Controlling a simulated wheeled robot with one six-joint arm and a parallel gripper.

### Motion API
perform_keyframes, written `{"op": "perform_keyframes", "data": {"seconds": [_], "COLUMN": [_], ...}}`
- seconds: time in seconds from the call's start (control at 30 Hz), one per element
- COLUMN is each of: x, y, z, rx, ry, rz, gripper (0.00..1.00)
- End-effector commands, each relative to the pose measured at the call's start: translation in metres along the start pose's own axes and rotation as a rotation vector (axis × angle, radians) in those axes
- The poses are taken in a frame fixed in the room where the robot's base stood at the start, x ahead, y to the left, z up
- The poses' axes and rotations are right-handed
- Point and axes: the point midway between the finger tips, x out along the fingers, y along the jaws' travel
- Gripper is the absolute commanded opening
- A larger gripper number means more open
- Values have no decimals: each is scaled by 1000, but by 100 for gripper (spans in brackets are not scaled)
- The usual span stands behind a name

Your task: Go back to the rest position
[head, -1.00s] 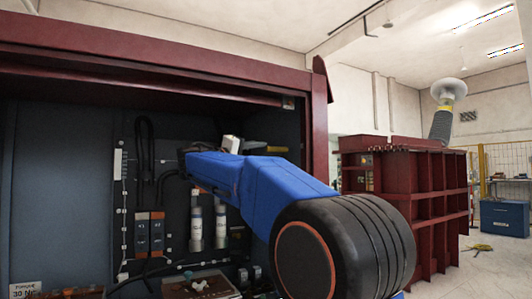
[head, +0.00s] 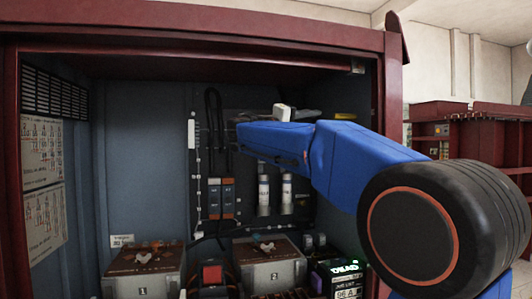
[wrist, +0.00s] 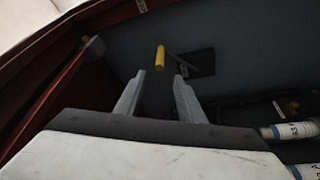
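My blue arm (head: 345,160) reaches from the lower right into the open front of a dark red cabinet (head: 200,40). My gripper (wrist: 159,75) is open in the wrist view, its two grey fingers apart with nothing between them. A yellow handle (wrist: 160,57) on a thin lever shows beyond the fingertips, apart from them as far as I can tell. In the head view, the white gripper body (head: 283,112) is small and partly hidden behind the arm, so its fingers are unclear there.
Inside the cabinet are two silver cylinders (head: 264,190), orange-marked modules (head: 221,198) and a box marked 1 (head: 143,272). A box marked 2 (head: 270,265) stands to its right. The red cabinet frame (head: 392,90) rises close behind my arm. Another red structure (head: 470,130) stands at right.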

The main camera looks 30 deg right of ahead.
Motion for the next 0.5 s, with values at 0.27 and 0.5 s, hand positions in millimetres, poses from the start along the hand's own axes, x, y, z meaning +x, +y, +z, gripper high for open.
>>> {"op": "perform_keyframes", "data": {"seconds": [0.27, 0.5], "x": [-2, -32], "y": [-10, -85], "z": [13, 93], "rx": [-10, -63], "ry": [-3, -18], "rz": [-47, -364], "gripper": [36, 36]}}
